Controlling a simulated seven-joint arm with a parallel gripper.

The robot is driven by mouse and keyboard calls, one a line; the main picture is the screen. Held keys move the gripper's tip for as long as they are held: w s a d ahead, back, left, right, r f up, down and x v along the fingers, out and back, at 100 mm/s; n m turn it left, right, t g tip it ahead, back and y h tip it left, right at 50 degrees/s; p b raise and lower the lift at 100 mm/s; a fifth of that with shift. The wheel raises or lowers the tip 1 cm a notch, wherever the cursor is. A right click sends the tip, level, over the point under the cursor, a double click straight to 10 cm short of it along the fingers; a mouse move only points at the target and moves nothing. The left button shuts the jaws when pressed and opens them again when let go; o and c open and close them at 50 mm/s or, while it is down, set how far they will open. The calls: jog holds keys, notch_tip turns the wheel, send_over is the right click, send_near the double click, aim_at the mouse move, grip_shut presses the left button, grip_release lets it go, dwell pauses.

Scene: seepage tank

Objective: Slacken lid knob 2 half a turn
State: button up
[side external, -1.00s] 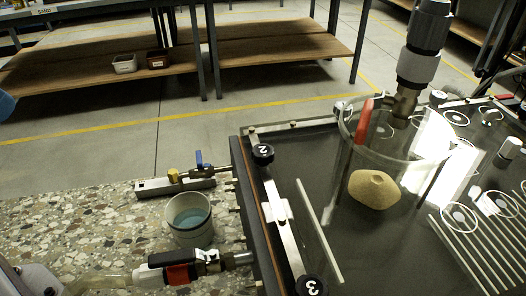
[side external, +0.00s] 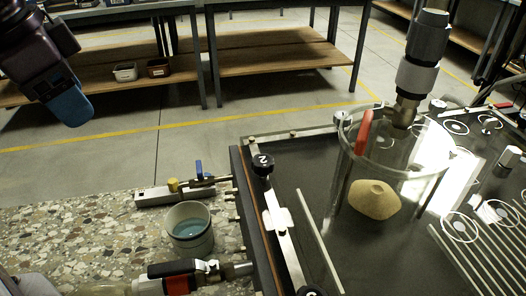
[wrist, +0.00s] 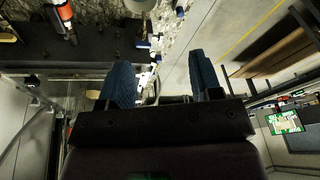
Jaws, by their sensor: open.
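Lid knob 2 (side external: 262,163) is a black round knob marked with a white 2. It sits on the metal bar along the left edge of the dark tank lid (side external: 330,250) in the side view. My gripper (side external: 73,112) hangs at the upper left of that view, well left of the knob and apart from it, with its blue fingers downward. In the wrist view, the two blue fingers of my gripper (wrist: 160,78) are spread with nothing between them. I cannot make out knob 2 clearly in the wrist view.
Knob 3 (side external: 310,291) is cut off at the bottom edge. A clear cylinder (side external: 425,190) with a sand-coloured lump (side external: 374,199) and a red-handled valve (side external: 364,132) stands right of knob 2. A cup of bluish liquid (side external: 189,230) and a blue-handled valve (side external: 199,170) lie left.

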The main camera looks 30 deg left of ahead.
jog(key=w+d+m+g, duration=0.2)
jog(key=w+d+m, duration=0.5)
jog(key=d, duration=0.4)
notch_tip(320, 180, up, 2)
jog(key=m+g, duration=0.1)
jog(key=m, duration=1.2)
send_over(263, 160)
notch_tip(263, 160, down, 12)
jog(key=shift+r, duration=0.1)
jog(key=shift+c, duration=0.4)
jog(key=c, duration=0.9)
jog(key=shift+o, duration=0.2)
